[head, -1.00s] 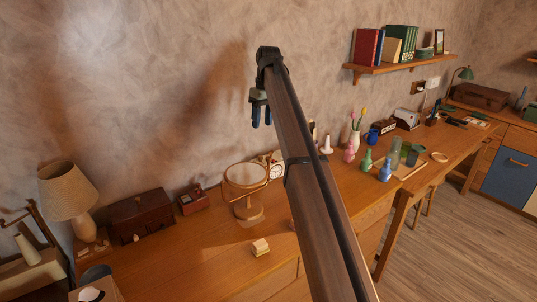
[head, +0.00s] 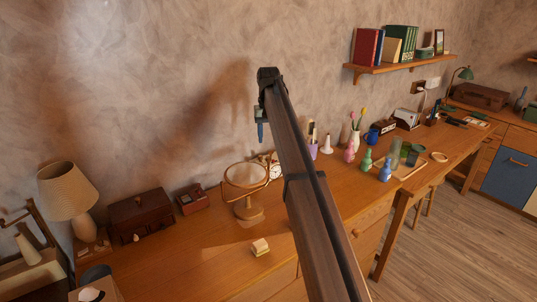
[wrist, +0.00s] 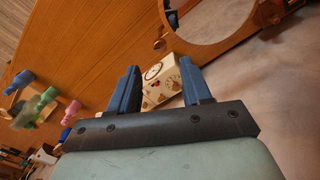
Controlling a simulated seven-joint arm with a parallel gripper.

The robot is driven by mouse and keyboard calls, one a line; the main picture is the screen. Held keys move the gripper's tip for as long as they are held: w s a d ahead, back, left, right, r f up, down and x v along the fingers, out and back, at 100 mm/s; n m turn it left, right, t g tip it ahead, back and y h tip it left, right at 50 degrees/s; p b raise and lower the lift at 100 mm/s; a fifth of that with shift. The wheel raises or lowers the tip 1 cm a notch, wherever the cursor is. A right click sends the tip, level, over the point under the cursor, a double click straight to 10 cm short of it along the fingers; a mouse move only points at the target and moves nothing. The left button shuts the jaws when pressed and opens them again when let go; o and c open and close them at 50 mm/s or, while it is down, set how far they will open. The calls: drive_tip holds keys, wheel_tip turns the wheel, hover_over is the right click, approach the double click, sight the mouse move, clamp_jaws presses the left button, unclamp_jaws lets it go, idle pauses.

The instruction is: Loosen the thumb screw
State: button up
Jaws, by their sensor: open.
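A round tilting mirror (head: 246,175) in a brass-coloured frame stands on a round wooden base (head: 249,211) on the desk. It also shows at the top of the wrist view (wrist: 205,18). My gripper (head: 261,132) hangs above and behind the mirror, fingers down, touching nothing. In the wrist view my gripper (wrist: 160,69) has its blue fingers apart, with a cream dial-faced clock (wrist: 163,77) beyond them.
A wooden box (head: 142,216), a lamp (head: 68,192) and a small red-brown box (head: 192,199) stand left of the mirror. A small cream block (head: 260,247) lies in front. A purple cup (head: 313,151), a pink bottle (head: 349,153) and other vessels stand at the right.

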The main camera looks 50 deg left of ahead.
sight(269, 157)
wheel_tip(269, 157, down, 8)
drive_tip(key=shift+r, duration=0.2)
idle(0.3)
clamp_jaws()
idle(0.3)
